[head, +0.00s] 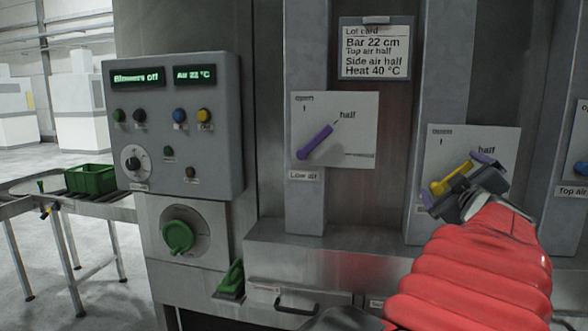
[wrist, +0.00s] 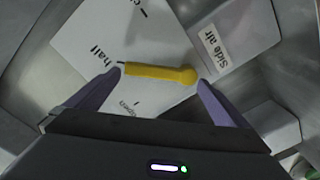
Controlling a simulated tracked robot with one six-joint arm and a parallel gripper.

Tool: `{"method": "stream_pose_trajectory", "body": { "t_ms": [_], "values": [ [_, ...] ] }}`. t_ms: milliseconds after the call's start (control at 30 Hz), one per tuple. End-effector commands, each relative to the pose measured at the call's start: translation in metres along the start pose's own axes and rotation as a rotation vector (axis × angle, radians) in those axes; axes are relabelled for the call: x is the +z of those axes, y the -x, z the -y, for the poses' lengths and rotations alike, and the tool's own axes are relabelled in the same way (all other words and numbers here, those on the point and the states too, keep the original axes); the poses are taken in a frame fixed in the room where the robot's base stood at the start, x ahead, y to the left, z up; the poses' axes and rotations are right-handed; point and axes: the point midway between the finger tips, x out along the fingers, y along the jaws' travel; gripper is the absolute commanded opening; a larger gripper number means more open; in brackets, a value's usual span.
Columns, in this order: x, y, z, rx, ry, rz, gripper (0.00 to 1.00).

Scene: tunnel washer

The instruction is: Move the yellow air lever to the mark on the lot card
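The yellow air lever (head: 451,180) is on a white dial plate (head: 500,140) marked "open" and "half". The wrist view shows the lever (wrist: 158,71) with a "Side air" label (wrist: 213,48) beside its round hub. Its narrow end points at the "half" mark. The lot card (head: 375,50) reads "Side air half". My gripper (head: 458,180) is in front of this dial. In the wrist view my gripper (wrist: 160,78) is open, with one purple finger near each end of the lever. I cannot tell whether either finger touches it.
A purple lever (head: 315,142) on the "Low air" dial stands to the left, pointing towards "half". A control panel (head: 172,125) with buttons and a green knob (head: 178,237) are further left. Another dial with a blue lever (head: 581,168) is at the right edge. A steel ledge runs below.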

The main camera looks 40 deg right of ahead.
Motion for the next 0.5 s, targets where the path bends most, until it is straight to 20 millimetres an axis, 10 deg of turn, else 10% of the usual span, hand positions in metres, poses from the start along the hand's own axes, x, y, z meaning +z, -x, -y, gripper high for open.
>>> {"method": "stream_pose_trajectory", "body": {
  "t_ms": [500],
  "values": [
    [0.001,0.021,-0.001,0.003,0.001,0.003,1.0]
  ]
}}
